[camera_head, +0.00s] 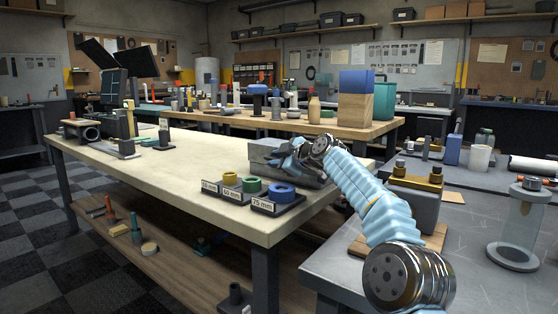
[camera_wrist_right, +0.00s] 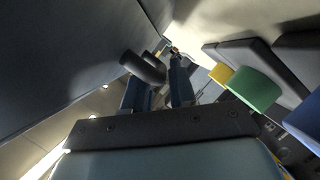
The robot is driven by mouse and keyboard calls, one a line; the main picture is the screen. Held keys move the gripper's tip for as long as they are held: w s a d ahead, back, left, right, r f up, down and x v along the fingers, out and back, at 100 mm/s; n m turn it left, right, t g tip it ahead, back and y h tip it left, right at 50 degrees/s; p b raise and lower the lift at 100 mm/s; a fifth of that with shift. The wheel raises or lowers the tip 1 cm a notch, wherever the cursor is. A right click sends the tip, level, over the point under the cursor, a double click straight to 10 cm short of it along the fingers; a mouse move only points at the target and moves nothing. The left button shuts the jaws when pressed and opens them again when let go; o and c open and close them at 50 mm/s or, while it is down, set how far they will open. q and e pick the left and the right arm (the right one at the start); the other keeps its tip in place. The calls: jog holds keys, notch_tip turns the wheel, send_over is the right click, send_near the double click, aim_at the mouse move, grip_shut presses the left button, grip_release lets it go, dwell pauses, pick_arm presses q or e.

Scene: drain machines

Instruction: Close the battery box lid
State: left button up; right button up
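A light grey box-like body (camera_head: 262,152) sits on the near workbench behind my right gripper. I cannot tell for sure that it is the battery box or how its lid stands. My right gripper (camera_head: 279,160) is at the front of this body, partly hiding it. In the right wrist view its two blue fingers (camera_wrist_right: 158,88) are apart. A large grey surface (camera_wrist_right: 60,60) fills the left side close to the fingers, and a dark cylindrical part (camera_wrist_right: 145,67) shows near the fingers; I cannot tell whether they touch it. My left gripper is not in view.
A grey block with brass-coloured terminals (camera_head: 413,202) stands right of my arm. A dark machine with raised panels (camera_head: 116,88) is at far left. The bench middle (camera_head: 190,155) is clear.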

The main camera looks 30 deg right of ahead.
jog(key=shift+s+d, duration=0.1)
jog(key=shift+s, duration=0.2)
jog(key=b+v, duration=0.3)
jog(key=v, duration=1)
jog(key=shift+s+r, duration=0.1)
